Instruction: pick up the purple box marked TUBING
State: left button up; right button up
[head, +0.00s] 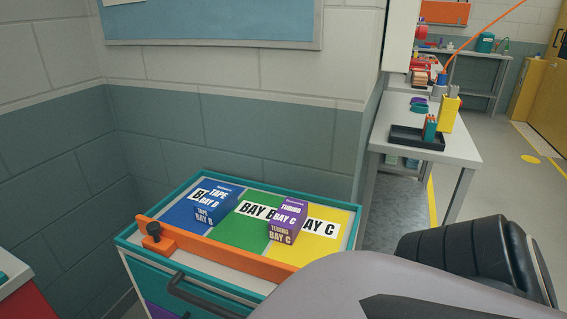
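The purple box marked TUBING, BAY C (287,219) stands on the top of a teal-rimmed cart (345,203) in the head view. It sits at the border of the green and yellow fields and partly covers the BAY C label behind it. Nothing is touching it from above. Neither of my grippers is in view. A grey and black link of my arm fills the lower right and hides the cart's near right corner.
A blue box marked TAPE, BAY B (216,203) stands to the left on the blue field. An orange bar (222,249) with a black knob (154,236) runs along the cart's front edge. A wall is behind. A workbench (447,148) with a black tray (417,138) stands at right.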

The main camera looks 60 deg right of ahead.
aim_at(285, 227)
jog(key=z, duration=1.6)
